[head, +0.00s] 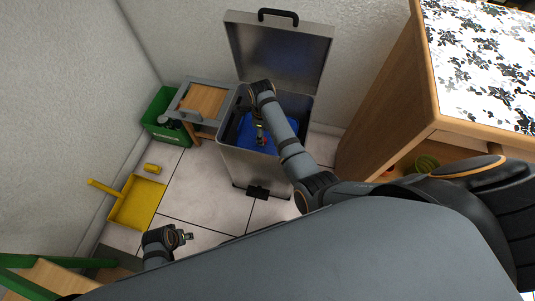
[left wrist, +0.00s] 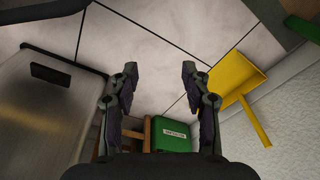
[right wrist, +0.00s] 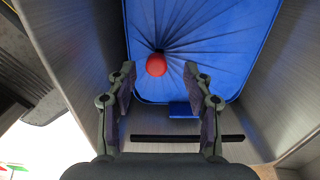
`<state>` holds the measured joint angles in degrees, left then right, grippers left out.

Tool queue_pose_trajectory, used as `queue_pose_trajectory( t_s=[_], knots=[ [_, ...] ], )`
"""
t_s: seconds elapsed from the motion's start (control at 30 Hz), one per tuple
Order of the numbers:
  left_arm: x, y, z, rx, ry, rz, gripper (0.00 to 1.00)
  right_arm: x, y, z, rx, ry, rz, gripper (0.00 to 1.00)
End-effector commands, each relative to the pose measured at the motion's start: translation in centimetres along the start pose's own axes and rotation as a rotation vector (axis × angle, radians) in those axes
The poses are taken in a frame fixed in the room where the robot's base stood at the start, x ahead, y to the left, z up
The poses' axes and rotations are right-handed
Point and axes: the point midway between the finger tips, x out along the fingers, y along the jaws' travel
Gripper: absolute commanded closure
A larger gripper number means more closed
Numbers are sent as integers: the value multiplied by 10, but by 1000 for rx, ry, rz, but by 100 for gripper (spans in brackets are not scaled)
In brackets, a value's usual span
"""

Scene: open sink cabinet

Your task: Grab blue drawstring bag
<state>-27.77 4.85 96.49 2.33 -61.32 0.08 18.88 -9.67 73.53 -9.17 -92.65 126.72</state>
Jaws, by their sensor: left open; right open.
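The blue drawstring bag (head: 274,131) sits inside an open grey metal bin (head: 251,168). In the right wrist view the bag (right wrist: 210,35) fills the bin's inside, with pleats gathered toward a red round piece (right wrist: 156,65). My right gripper (head: 261,141) reaches down into the bin. In the right wrist view its open fingers (right wrist: 160,77) frame the red piece from below; whether they touch it I cannot tell. My left gripper (head: 188,237) is low over the floor near the bin. In the left wrist view it is open and empty (left wrist: 160,70).
The bin's lid (head: 277,50) stands raised behind it. A wooden stool with grey frame (head: 204,100) and a green crate (head: 163,118) stand to the left. A yellow dustpan (head: 137,202) lies on the tiles. A wooden cabinet (head: 385,85) stands right.

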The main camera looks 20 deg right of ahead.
Motion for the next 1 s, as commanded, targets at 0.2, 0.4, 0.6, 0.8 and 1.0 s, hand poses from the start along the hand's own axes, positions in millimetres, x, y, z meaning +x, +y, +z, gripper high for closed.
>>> queue_pose_trajectory(
  t_s=[0.2,0.4,0.6,0.8,1.0],
  knots=[
    [-16,4,-8,1,2,9,52,18,2,-2,0,1,1,48],
    [-53,12,-16,7,-5,25,52,45,4,-3,-1,1,1,48],
    [-70,14,-18,10,-10,31,52,52,4,-3,0,-1,-1,48],
    [-70,14,-18,10,-10,31,52,51,4,-3,0,-1,0,53],
    [-70,14,-18,10,-10,31,52,51,4,-3,0,-1,0,80]
  ],
)
